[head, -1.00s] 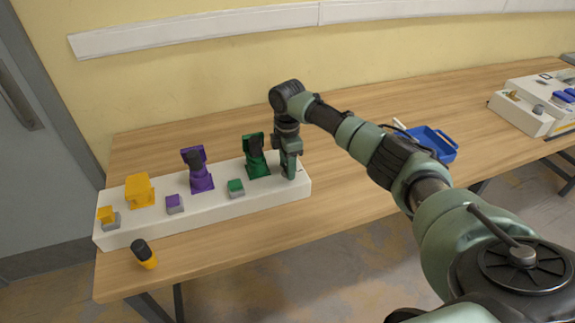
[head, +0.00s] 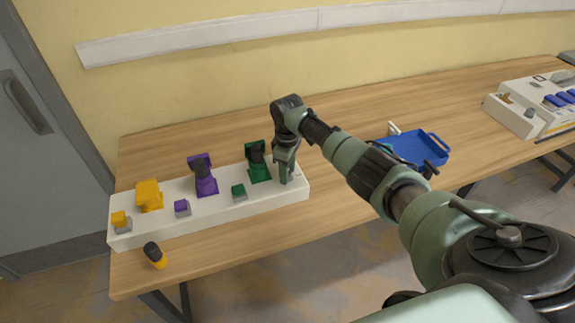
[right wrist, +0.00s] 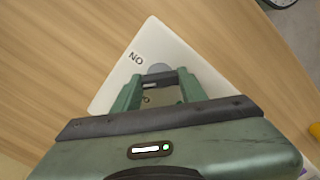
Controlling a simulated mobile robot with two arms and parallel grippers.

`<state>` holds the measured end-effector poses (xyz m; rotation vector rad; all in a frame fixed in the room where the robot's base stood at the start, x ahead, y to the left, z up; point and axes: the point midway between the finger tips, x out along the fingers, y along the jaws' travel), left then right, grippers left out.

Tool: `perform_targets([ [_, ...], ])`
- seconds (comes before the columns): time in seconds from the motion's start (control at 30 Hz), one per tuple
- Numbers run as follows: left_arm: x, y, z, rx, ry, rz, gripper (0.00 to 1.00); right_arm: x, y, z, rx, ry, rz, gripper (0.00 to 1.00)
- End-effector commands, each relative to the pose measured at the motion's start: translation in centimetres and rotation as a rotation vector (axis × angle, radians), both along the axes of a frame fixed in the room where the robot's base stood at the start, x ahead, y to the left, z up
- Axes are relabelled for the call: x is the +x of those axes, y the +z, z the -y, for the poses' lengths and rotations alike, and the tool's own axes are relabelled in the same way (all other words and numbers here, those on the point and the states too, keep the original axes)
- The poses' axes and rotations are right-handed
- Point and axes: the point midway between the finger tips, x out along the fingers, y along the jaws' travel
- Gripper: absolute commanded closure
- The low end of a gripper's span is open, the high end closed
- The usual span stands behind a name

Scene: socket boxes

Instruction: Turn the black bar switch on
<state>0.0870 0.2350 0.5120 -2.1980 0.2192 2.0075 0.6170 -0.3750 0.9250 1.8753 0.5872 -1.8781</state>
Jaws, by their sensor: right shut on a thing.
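The black bar switch (right wrist: 158,79) shows in the right wrist view as a dark bar spanning the gap between my fingers, beside a round grey spot on the white box. The letters "ON" (right wrist: 136,58) are printed on the box near it. My right gripper (head: 286,178) is at the right end of the long white box (head: 222,207), pointing down. In the right wrist view my right gripper (right wrist: 160,90) is shut on the bar. In the head view the gripper hides the switch. My left gripper is not in view.
The white box also carries a yellow block (head: 148,194), a purple socket piece (head: 202,178), a green socket piece (head: 258,163) and small coloured blocks. A black-and-yellow plug (head: 155,255) lies in front. A blue tray (head: 420,149) and another white box (head: 522,115) stand to the right.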

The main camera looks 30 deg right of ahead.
Motion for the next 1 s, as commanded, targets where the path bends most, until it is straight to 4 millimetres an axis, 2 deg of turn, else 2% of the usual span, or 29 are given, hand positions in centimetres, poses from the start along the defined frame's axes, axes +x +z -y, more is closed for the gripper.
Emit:
perform_targets([
  [0.03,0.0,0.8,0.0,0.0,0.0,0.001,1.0,0.1,0.5,-0.1,0.002,-0.045,0.002,0.99],
  [0.4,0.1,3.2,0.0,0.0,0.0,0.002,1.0,0.2,0.5,-0.1,0.002,-0.395,0.004,0.99],
  [0.7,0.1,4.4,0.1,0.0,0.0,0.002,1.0,0.2,0.4,-0.1,0.001,-0.645,0.004,0.99],
  [1.0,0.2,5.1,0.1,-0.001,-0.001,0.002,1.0,0.2,0.3,0.0,0.001,-0.799,0.006,0.99],
])
